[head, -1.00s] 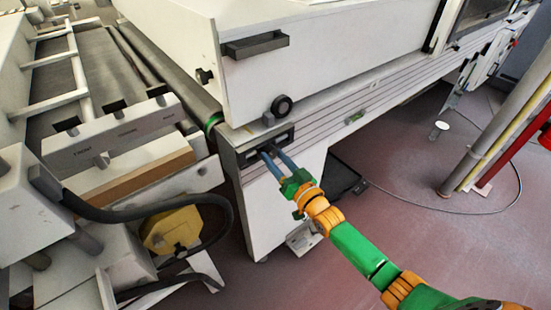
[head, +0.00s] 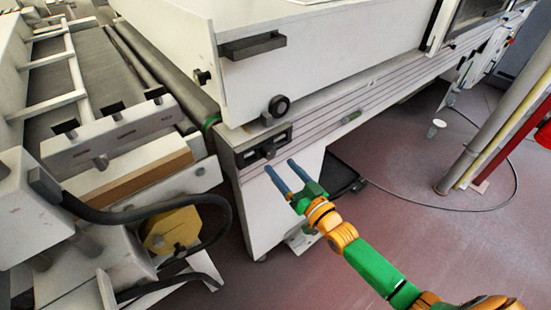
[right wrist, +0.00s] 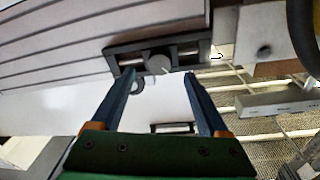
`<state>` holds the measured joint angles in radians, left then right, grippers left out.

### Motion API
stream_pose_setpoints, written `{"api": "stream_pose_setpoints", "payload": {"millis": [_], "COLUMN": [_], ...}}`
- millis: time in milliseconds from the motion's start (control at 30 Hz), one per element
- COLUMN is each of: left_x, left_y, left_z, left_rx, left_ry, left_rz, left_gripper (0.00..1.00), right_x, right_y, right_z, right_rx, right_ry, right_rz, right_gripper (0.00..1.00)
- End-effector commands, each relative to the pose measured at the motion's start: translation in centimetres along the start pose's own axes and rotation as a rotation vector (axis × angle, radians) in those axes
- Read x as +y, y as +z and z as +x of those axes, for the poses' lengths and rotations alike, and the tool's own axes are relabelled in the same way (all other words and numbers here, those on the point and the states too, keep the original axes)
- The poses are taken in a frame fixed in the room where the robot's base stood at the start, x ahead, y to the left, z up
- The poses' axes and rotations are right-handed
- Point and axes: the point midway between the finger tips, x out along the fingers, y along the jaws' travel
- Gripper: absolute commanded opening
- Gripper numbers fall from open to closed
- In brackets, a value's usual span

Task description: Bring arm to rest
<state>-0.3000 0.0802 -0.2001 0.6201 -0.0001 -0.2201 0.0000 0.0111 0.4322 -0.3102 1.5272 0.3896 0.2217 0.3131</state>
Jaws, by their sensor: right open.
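My right gripper (head: 284,176) has blue fingers on a green body and comes in from the lower right in the head view. Its fingers are apart with nothing between them. It is just below and to the right of a dark recessed panel (head: 264,148) at the end of the white machine's rail. In the right wrist view, both fingers of the right gripper (right wrist: 163,90) point toward the dark panel (right wrist: 157,60), which has a round knob in its middle. The fingertips look clear of the panel in the head view. My left gripper is not seen.
The white machine (head: 330,50) fills the top middle. A roller conveyor (head: 95,75) and a yellow box (head: 174,230) with a black hose (head: 120,212) stand at left. Grey and red posts (head: 495,125) rise at right. A cable lies on the open reddish floor (head: 430,240).

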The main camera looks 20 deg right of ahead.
Motion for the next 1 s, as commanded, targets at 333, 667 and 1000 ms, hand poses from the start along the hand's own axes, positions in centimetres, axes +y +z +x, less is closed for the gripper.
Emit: {"api": "stream_pose_setpoints", "payload": {"millis": [333, 667, 1000], "left_x": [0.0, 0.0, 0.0], "left_y": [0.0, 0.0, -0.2], "left_z": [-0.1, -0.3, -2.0], "left_rx": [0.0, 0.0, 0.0], "left_ry": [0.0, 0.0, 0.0], "left_rz": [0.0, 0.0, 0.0], "left_gripper": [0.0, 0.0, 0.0], "right_x": [0.0, 0.8, 5.9], "right_y": [0.0, 1.6, 26.6], "right_z": [-2.3, -2.7, -21.9], "right_rx": [0.001, -0.046, -0.929], "right_ry": [0.0, 0.03, 0.319], "right_rz": [-0.001, -0.012, -0.164], "right_gripper": [0.78, 0.78, 0.78]}}
